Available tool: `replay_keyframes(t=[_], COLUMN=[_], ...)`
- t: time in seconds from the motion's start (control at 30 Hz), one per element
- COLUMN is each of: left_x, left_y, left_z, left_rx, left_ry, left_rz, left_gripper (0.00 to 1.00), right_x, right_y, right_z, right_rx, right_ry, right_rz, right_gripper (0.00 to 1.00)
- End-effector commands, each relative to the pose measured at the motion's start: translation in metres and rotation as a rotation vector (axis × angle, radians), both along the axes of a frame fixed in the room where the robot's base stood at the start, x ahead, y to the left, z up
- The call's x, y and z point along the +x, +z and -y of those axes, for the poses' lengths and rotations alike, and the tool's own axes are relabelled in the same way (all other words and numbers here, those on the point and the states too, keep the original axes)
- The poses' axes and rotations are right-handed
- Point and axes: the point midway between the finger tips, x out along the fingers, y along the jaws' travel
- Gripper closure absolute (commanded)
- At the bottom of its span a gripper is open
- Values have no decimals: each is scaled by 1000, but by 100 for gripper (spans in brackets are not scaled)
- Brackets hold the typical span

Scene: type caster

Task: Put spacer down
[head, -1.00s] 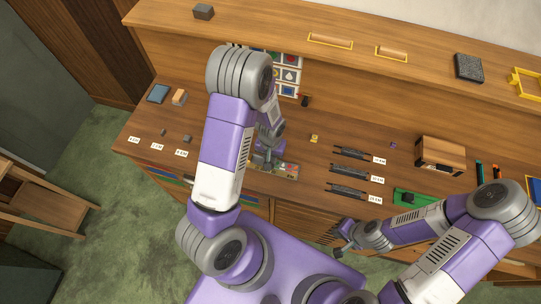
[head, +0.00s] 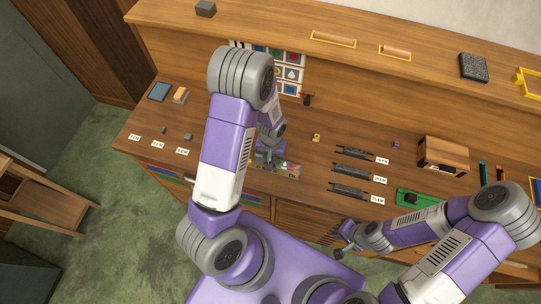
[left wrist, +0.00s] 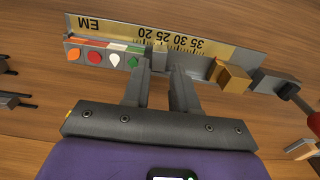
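My left gripper (left wrist: 162,78) points down at the composing stick, a metal tray (left wrist: 205,60) with a brass scale. A small grey block (left wrist: 160,58), which looks like the spacer, sits between its fingertips and fills the gap. The block is over or in the stick, just right of the green-marked tile (left wrist: 134,61); whether it touches the floor of the stick I cannot tell. In the head view the stick (head: 291,171) is partly hidden by my left arm. My right gripper (head: 345,238) is near the desk's front edge, away from the stick; its fingers are too small to judge.
Several picture tiles fill the stick's left end. A brass block (left wrist: 232,76) and a grey block (left wrist: 275,81) sit further right on it. A red-handled tool (left wrist: 300,98) lies close by. Small grey blocks (head: 188,136) and dark racks (head: 350,171) stand on the desk.

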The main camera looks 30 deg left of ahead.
Motion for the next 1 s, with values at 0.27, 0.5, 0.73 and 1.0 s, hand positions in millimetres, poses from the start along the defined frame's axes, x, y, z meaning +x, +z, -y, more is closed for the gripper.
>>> replay_keyframes(t=[0.27,0.5,0.73,1.0], left_x=[-4,-1,0,-1], left_y=[-2,26,79,122], left_z=[6,5,4,3], left_rx=[-7,-5,-5,-3], left_ry=[-11,-9,-6,-4], left_rz=[-11,-1,2,-1], left_gripper=[57,57,57,57], right_x=[0,0,0,0], right_y=[1,13,15,19], right_z=[0,0,0,0], right_rx=[0,0,0,0], right_ry=[0,0,0,0], right_rz=[0,1,0,0], right_gripper=[100,100,100,100])
